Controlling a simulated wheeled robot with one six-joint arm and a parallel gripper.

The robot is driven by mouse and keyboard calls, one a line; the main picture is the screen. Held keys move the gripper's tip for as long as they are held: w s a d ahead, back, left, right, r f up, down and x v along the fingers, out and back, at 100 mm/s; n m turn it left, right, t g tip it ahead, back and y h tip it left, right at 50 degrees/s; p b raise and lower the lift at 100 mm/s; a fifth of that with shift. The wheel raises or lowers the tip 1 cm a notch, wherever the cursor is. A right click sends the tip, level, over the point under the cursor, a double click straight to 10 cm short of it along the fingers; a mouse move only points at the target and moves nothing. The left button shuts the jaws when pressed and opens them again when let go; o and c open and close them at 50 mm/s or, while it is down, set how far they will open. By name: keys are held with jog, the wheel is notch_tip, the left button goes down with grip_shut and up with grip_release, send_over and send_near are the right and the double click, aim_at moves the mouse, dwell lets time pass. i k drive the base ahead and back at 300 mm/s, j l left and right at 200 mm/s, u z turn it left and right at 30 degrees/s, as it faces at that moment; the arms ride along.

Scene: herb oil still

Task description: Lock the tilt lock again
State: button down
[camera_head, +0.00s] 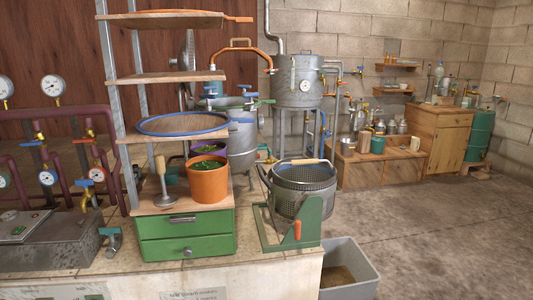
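A grey perforated basket (303,198) with a wooden-gripped bail handle hangs in a green cradle stand (272,243) at the front right end of the counter. A small orange lever (298,230) sits upright on the stand's right plate; it looks like the tilt lock, but no label shows. I cannot tell from this view whether it is engaged. The basket looks about upright. My gripper is not in view.
A grey bin (349,272) stands below the stand, by the counter's end. A shelf rack with an orange pot (207,181) and green drawers (186,236) stands left of the stand. Vessels and pipes stand behind. The floor (440,230) at the right is clear.

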aim_at(297, 228)
jog(key=k+j, duration=0.35)
jog(key=j, duration=0.15)
jog(key=i+l+z, duration=0.35)
jog(key=i, duration=0.35)
jog(key=i+z, duration=0.35)
jog(key=i, duration=0.3)
